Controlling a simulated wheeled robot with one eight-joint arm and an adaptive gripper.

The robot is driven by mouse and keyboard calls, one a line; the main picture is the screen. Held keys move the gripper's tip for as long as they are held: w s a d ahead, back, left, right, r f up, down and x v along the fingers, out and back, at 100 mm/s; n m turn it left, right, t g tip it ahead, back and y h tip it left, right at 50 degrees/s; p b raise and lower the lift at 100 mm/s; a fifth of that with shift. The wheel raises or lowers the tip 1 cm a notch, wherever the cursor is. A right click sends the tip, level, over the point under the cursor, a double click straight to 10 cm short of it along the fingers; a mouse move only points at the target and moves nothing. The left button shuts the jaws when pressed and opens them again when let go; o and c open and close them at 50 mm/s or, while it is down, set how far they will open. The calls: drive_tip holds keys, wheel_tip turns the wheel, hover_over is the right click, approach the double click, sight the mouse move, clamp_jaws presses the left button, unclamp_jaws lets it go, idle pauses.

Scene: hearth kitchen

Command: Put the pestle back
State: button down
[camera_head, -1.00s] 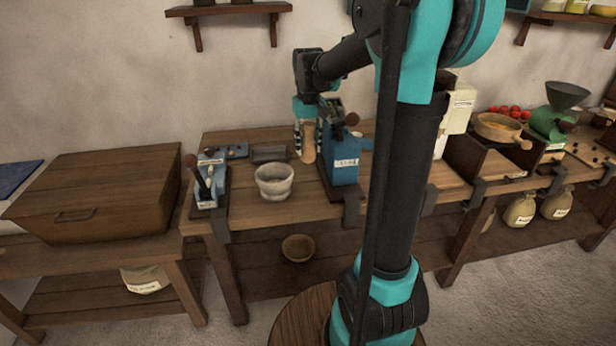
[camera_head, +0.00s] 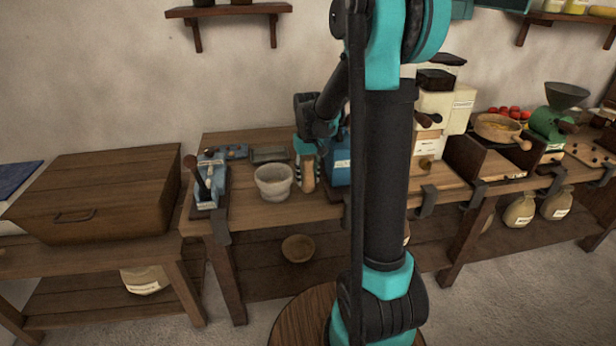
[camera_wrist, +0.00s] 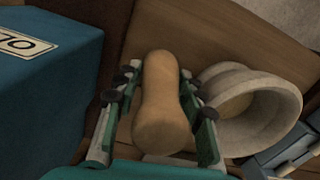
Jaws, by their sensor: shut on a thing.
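The wooden pestle (camera_head: 308,170) is upright in my gripper (camera_head: 307,172), which is shut on it. In the wrist view the pestle (camera_wrist: 163,105) lies between the two fingers of my gripper (camera_wrist: 160,100), its rounded end toward the camera. The pale stone mortar (camera_head: 273,182) stands on the bench just left of the gripper in the head view. In the wrist view the mortar (camera_wrist: 262,108) is to the right of the pestle, apart from it. The pestle's lower end is close to the bench top; I cannot tell whether it touches.
A blue box-like machine (camera_head: 338,168) stands close on the gripper's right, partly hidden by my arm. A blue lever device (camera_head: 208,182) stands left of the mortar. A dark tray (camera_head: 269,155) lies behind it. A wooden bowl (camera_head: 298,248) sits on the lower shelf.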

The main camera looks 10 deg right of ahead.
sight(308, 158)
drive_tip(key=shift+f, duration=0.1)
drive_tip(key=c, duration=1.2)
unclamp_jaws()
wheel_tip(308, 158, up, 12)
drive_tip(key=shift+f, duration=0.1)
drive_tip(key=shift+s, duration=0.15)
drive_tip(key=s+d+f+m+t, duration=0.1)
drive_tip(key=s+d+f+t, duration=0.1)
drive_tip(key=s+f, duration=0.5)
drive_tip(key=s+d+f+t, duration=0.2)
drive_tip(key=s+f, duration=0.5)
drive_tip(key=s, duration=0.7)
drive_tip(key=shift+s+f+m, duration=0.35)
drive_tip(key=shift+f+m, duration=0.05)
